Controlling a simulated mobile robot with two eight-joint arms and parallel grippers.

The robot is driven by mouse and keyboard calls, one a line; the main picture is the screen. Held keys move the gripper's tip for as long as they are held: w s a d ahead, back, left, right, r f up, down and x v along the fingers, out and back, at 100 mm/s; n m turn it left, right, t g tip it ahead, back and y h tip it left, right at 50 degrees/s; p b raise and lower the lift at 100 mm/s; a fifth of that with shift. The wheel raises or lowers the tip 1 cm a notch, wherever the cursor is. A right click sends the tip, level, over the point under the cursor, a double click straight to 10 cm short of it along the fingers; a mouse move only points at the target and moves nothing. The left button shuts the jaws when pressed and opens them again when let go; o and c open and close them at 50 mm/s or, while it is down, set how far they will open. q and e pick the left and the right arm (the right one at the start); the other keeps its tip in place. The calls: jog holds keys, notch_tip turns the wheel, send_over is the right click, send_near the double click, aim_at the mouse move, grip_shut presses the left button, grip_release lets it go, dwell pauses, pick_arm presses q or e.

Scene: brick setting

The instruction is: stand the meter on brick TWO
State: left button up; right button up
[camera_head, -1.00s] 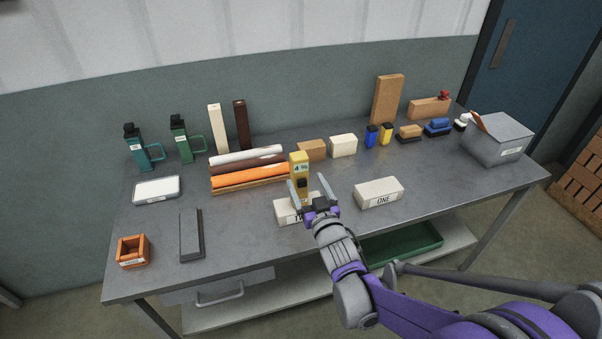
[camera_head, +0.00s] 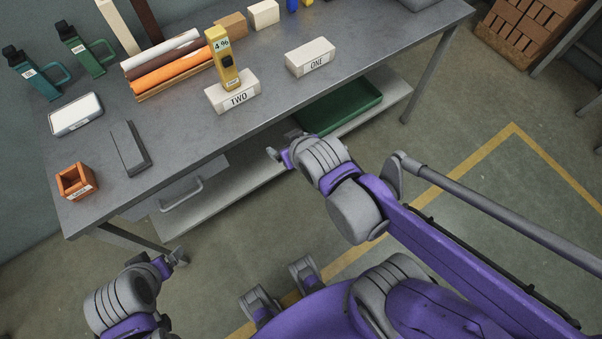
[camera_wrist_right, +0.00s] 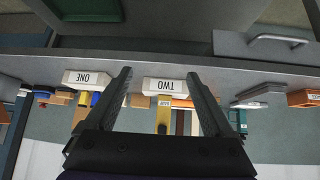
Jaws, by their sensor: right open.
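The yellow meter (camera_head: 224,62), its display reading 4 %, stands upright on the white brick TWO (camera_head: 232,92) near the table's front edge. In the right wrist view, which is upside down, the meter (camera_wrist_right: 163,116) and brick TWO (camera_wrist_right: 171,86) lie beyond the fingers. My right gripper (camera_head: 279,153) is open and empty, below and in front of the table edge, clear of the meter. Its spread fingers show in the right wrist view (camera_wrist_right: 159,76). My left gripper (camera_head: 176,257) is low at the lower left, away from the table; its jaws are too small to read.
Brick ONE (camera_head: 310,57) lies right of brick TWO. Orange, brown and white rolls (camera_head: 165,70) lie behind left. A dark flat bar (camera_head: 129,147), a white-topped tray (camera_head: 76,114) and an orange box (camera_head: 76,181) are at the left. A green tray (camera_head: 342,108) is on the lower shelf.

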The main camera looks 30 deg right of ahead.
jog(key=s+a+f+g, duration=0.1)
jog(key=s+f+g, duration=0.1)
jog(key=s, duration=0.6)
jog(key=shift+s+a+f+g+y, duration=0.25)
jog(key=shift+g+y, duration=0.15)
jog(key=shift+g, duration=0.3)
